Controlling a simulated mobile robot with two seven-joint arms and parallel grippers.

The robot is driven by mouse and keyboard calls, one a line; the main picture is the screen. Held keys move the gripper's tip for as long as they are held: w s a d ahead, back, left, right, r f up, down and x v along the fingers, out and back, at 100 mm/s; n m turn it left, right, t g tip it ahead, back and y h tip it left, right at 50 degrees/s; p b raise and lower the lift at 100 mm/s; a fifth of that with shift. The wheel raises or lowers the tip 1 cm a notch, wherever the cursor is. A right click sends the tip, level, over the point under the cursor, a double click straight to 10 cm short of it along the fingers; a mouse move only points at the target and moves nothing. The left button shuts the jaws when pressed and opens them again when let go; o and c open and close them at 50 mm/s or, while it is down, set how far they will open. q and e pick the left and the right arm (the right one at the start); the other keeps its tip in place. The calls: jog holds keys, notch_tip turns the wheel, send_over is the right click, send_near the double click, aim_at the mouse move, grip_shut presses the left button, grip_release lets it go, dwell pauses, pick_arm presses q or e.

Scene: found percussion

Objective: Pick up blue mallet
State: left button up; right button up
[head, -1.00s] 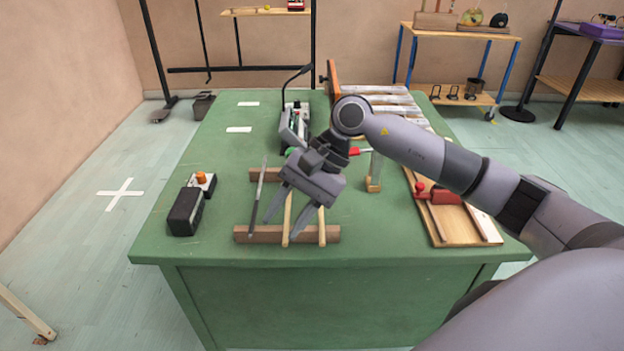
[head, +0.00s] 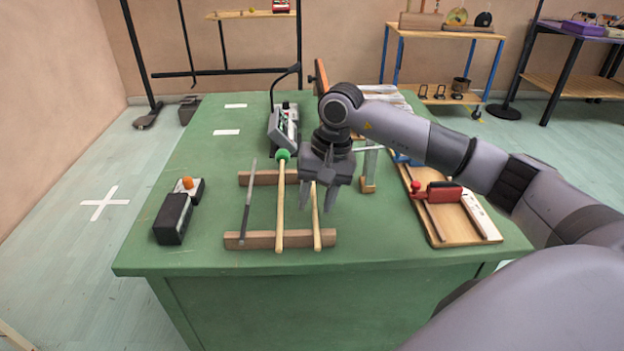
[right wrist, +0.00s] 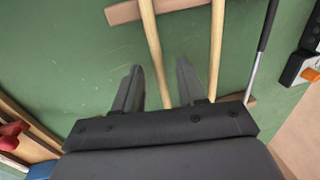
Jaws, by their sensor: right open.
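No blue mallet head shows in either view. Two pale wooden sticks and a dark thin rod lie across two brown wooden rails (head: 262,241) on the green table. The middle stick (head: 280,205) has a green ball head (head: 283,155). The right stick (head: 317,232) has its far end hidden behind my right gripper (head: 317,202), so I cannot see its head. My right gripper is open, pointing down above this stick. In the right wrist view, the right stick (right wrist: 154,50) runs between the two fingers, apparently below them. My left gripper is not in view.
The dark thin rod (head: 246,212) lies left of the sticks. A black box (head: 173,219) with an orange-knobbed part stands at left. A wooden board (head: 434,226) with a red block (head: 444,192) lies at right. A grey device (head: 284,128) stands behind the rails.

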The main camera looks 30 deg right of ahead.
grip_shut()
